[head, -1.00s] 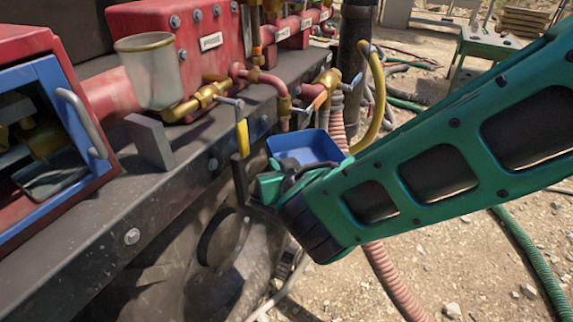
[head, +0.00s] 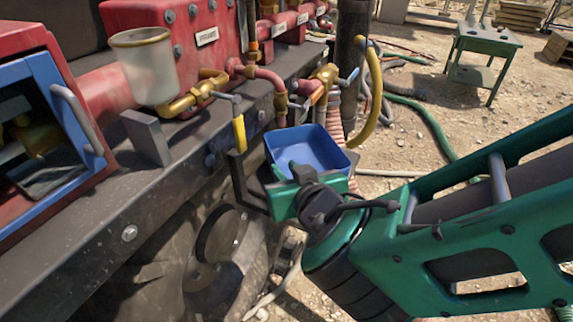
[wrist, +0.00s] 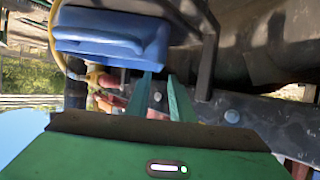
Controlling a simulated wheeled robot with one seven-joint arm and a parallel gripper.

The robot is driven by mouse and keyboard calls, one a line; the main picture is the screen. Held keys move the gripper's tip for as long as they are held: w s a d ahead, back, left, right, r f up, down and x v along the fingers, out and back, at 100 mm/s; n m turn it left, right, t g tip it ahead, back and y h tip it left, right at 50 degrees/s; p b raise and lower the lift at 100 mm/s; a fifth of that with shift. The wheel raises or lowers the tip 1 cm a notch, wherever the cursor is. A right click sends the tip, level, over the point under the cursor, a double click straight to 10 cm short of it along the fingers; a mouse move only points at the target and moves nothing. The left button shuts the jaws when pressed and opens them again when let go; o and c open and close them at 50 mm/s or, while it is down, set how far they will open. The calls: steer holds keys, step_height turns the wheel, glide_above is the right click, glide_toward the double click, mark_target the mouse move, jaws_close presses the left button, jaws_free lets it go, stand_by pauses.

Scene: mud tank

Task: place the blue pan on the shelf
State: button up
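The blue pan (head: 318,148) is a square open tray at the tank's side, upright and empty as far as I see. It seems to rest on a dark bracket (head: 240,188) that juts from the tank. In the wrist view the pan (wrist: 105,35) fills the upper left. My gripper (head: 285,195) is at the pan's near side. In the wrist view its two green fingers (wrist: 161,75) stand apart with a gap, tips at the pan's edge. I cannot tell whether they touch it. I cannot tell which surface is the shelf.
The dark tank ledge (head: 90,215) carries a grey upright plate (head: 147,138). Above it are a clear cup (head: 150,68) and brass valves with a yellow handle (head: 239,133). A green table (head: 485,40) stands at the back right. Hoses lie on open ground.

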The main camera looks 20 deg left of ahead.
steer(key=v, duration=0.3)
